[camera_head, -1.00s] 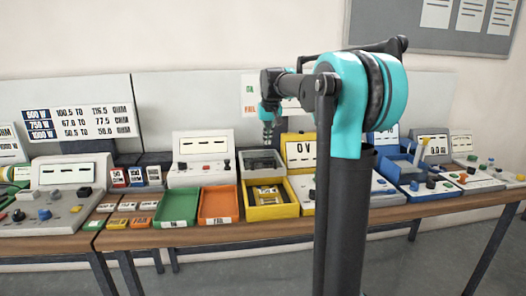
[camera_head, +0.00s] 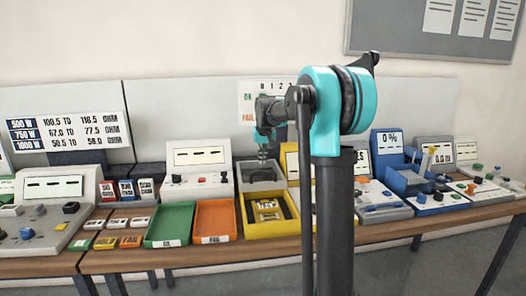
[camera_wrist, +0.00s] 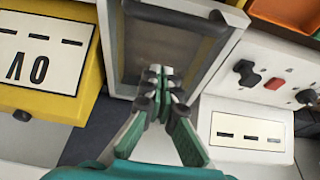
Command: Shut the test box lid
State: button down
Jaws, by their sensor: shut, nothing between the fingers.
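The test box (camera_head: 268,212) is a yellow open-topped box on the bench, with a dark and yellow fitting inside. Its grey-framed lid (camera_head: 262,174) with a dark window stands raised at the back of the box. In the wrist view, the lid (camera_wrist: 129,80) fills the top middle. My gripper (camera_head: 263,156) points down at the lid's upper edge, behind or over it. Its green fingers (camera_wrist: 161,74) are shut and empty, overlapping the lid window in the wrist view. I cannot tell whether they touch the lid.
A yellow 0V meter (camera_wrist: 88,75) stands close beside the lid. A white meter (camera_head: 197,172) with knobs is on the other side. Orange (camera_head: 214,221) and green (camera_head: 169,225) trays sit left of the box. My arm hides the bench right of it.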

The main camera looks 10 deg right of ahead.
jog(key=shift+s+f, duration=0.5)
jog(key=shift+s, duration=0.4)
jog(key=shift+s+f, duration=0.45)
jog(key=shift+s, duration=0.45)
jog(key=shift+s, duration=0.1)
jog(key=s, duration=2.2)
jog(key=shift+s+f, duration=0.1)
